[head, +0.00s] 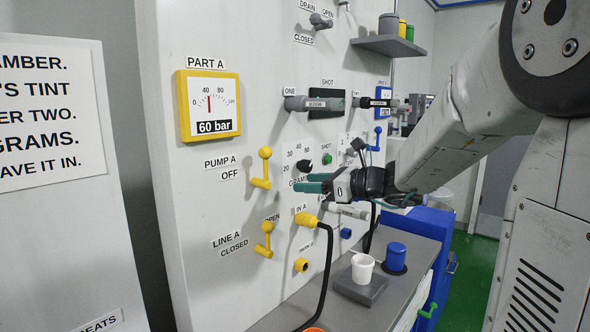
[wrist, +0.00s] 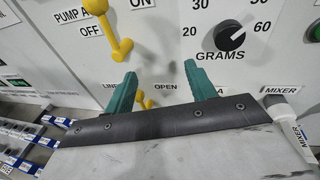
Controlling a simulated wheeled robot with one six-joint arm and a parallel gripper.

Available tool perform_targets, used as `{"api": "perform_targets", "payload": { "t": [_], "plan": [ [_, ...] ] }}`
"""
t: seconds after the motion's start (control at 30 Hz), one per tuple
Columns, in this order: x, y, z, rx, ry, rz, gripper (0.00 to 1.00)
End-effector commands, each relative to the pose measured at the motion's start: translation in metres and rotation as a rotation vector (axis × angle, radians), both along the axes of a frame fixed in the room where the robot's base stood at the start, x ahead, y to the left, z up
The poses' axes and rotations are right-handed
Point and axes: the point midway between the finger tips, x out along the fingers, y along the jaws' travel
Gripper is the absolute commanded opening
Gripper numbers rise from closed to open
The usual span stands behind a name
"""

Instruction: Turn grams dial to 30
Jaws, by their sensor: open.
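The grams dial (wrist: 231,36) is a round black knob on the light panel, with printed numbers around it and GRAMS below. A pale mark shows on its face toward the right, near the 60 side; its exact reading is unclear. The dial also shows in the head view (head: 304,166), small and just above the gripper. My gripper (head: 314,183) has green fingers, open and empty, in front of the panel. In the wrist view its fingers (wrist: 160,80) stand apart, with the dial above and right of the right finger, not between them.
Yellow Pump A lever (head: 262,168) and Line A lever (head: 265,240) stick out left of the gripper. A yellow plug (head: 306,219) with a black cable is below. A white cup (head: 362,267) and blue container (head: 396,257) stand on the counter. A white mixer tool (wrist: 290,118) is at right.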

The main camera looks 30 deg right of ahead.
Motion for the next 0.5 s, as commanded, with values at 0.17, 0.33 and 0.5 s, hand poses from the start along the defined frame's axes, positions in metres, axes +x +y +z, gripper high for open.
{"api": "perform_targets", "payload": {
  "t": [0.17, 0.33, 0.5],
  "plan": [
    [0.026, -0.065, 0.004, 0.239, 0.004, -0.192, 0.56],
    [0.041, -0.073, 0.005, 0.292, 0.003, -0.228, 0.56],
    [0.066, -0.061, 0.006, 0.290, 0.003, -0.224, 0.56]
  ]
}}
